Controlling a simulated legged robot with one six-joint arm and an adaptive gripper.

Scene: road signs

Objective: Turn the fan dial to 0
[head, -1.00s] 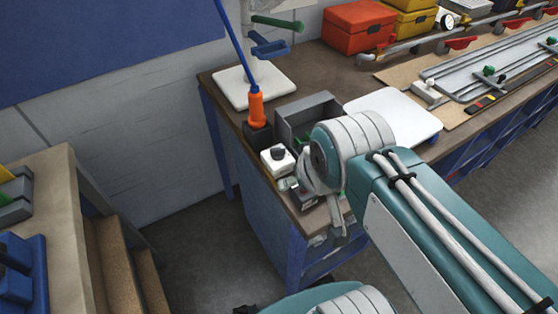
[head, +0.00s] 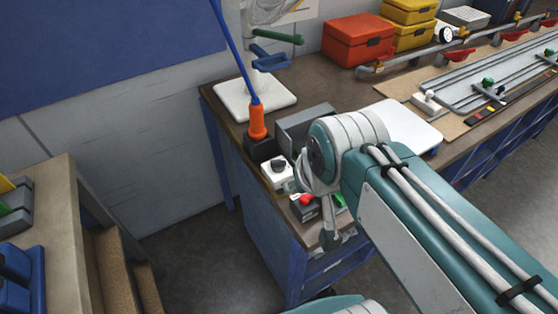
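A small white box with a dark dial (head: 279,164) on top stands near the left end of the workbench in the head view. It looks like the fan dial, but its pointer and markings are too small to read. My gripper (head: 330,236) is at the end of my arm, to the right of and nearer than the box in the picture. The grey wrist overlaps the box's right side. The gripper appears apart from the dial, and its fingers are mostly hidden and too small to tell open from shut.
A box with a red button (head: 306,200) and a green one sits just in front of the dial box. An orange-handled tool (head: 257,122) stands behind it, beside a grey bin (head: 303,124). A white stand base (head: 255,98) is farther back. Red and yellow cases line the wall.

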